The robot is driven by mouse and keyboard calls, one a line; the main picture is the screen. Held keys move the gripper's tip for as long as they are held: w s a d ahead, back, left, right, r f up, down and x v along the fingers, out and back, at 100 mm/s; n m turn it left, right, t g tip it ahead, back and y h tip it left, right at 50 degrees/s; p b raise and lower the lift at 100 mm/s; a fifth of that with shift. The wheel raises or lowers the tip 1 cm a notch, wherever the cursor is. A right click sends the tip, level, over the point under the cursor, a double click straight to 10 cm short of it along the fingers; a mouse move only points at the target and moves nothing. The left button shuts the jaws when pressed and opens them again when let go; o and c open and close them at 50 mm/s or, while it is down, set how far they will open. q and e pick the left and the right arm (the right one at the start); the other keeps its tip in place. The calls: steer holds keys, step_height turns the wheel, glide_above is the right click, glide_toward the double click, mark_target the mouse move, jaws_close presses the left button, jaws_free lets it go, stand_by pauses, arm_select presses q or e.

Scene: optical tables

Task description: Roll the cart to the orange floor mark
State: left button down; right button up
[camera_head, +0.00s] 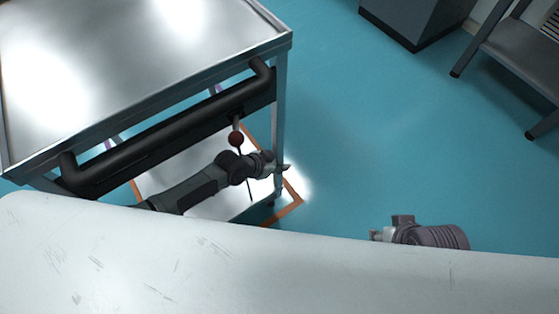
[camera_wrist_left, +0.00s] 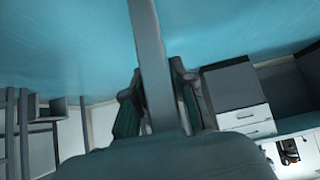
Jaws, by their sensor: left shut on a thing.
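The cart (camera_head: 130,50) stands at the left in the head view, with a shiny metal top, a black push handle (camera_head: 165,130) and a lower shelf. A lever with a dark red ball knob (camera_head: 236,138) shows below the handle. Orange lines of the floor mark (camera_head: 293,207) show around the cart's lower part; one corner lies just outside the near right leg. The rest is hidden. My left gripper (camera_head: 279,168) is shut on that cart leg (camera_head: 279,110); the leg (camera_wrist_left: 150,55) runs between its fingers in the left wrist view. My right gripper (camera_head: 380,236) is apart from the cart; its fingers are unclear.
A dark grey cabinet (camera_head: 415,20) stands at the top right, beside a grey bench or shelf on legs (camera_head: 520,50). The blue floor (camera_head: 380,130) between them and the cart is clear. The wrist view shows white drawers (camera_wrist_left: 245,120).

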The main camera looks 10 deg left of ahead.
arm_select(q)
steer(key=shift+s+d+r, duration=0.1)
steer(key=shift+d+r, duration=0.05)
steer(key=shift+d, duration=0.25)
steer(key=shift+s+d+r, duration=0.1)
steer(key=shift+d, duration=0.3)
arm_select(e)
steer(key=shift+s+d, duration=0.2)
steer(key=shift+s, duration=0.15)
arm_select(q)
steer(key=c, duration=0.9)
jaws_free()
arm_select(e)
steer(key=shift+w, duration=0.1)
arm_select(q)
steer(key=shift+a, duration=0.1)
arm_select(e)
steer(key=shift+w+r, duration=0.1)
arm_select(q)
steer(key=v, duration=0.8)
steer(key=shift+a+f, duration=0.2)
steer(key=shift+a, duration=0.1)
steer(key=shift+f, duration=0.1)
